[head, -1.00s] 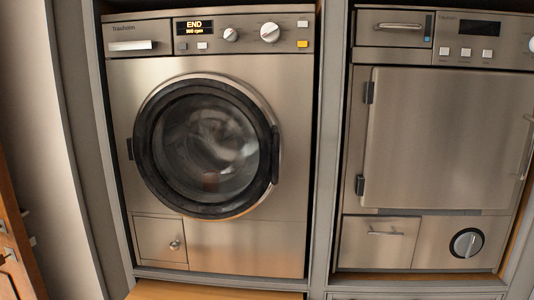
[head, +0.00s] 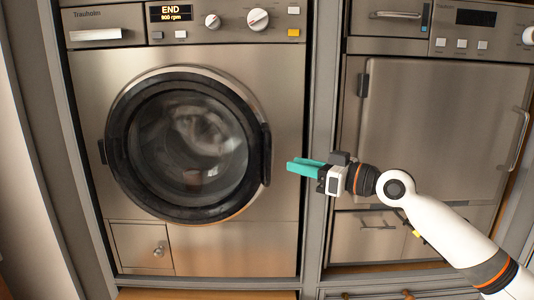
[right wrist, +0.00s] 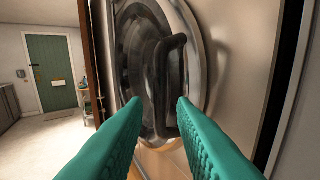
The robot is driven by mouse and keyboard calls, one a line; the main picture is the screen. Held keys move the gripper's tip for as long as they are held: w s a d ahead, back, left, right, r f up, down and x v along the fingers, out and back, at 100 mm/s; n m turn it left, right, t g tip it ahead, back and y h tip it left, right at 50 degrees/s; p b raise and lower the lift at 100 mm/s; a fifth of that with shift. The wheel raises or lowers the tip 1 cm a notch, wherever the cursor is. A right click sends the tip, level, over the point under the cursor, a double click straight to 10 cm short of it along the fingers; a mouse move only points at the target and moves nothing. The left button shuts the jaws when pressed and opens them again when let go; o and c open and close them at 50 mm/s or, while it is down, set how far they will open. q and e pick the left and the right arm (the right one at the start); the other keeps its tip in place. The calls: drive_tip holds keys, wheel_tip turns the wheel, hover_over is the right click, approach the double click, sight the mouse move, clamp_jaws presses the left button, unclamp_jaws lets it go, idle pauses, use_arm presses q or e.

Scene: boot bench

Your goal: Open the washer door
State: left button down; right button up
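The washer (head: 205,70) stands on the left in the head view, with its round dark-rimmed door (head: 188,145) shut. Laundry shows behind the glass. The door handle (head: 266,154) is a dark upright bar on the right of the rim; in the right wrist view the handle (right wrist: 168,85) lies ahead, between the fingers in the picture. My right gripper (head: 290,166), with teal fingers, is to the right of the handle and apart from it. In the right wrist view its fingers (right wrist: 160,108) are spread and empty. My left gripper is not in view.
A second machine, a dryer-like unit (head: 440,130), stands to the right behind my right arm. A grey cabinet post (head: 320,90) separates the two. The washer's display (head: 169,13) reads END. The right wrist view shows a green door (right wrist: 52,75) and open floor.

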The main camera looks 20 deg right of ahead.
sight(268, 176)
drive_tip(key=shift+p+x, duration=1.25)
drive_tip(key=shift+x, duration=3.35)
clamp_jaws()
